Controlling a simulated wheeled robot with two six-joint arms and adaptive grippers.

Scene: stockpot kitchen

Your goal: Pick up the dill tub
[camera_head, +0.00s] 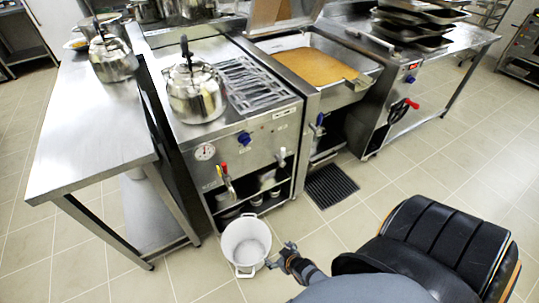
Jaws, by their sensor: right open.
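A white round tub (246,246) with small side grips stands upright below the front of the steel cooker, and its open top faces me. It is the only tub I can make out, and no dill or label shows on it. Its inside looks pale and empty. My right gripper (275,256) is open just right of the tub's lower right rim, close to the near grip. I cannot tell whether a finger touches the tub. My left gripper is not in view.
A steel cooker (262,138) with taps and a steel kettle (195,91) stands behind the tub. A steel table (92,130) is at left. A black floor grate (330,186) lies right of the tub. Tiled floor is clear around the tub's near side.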

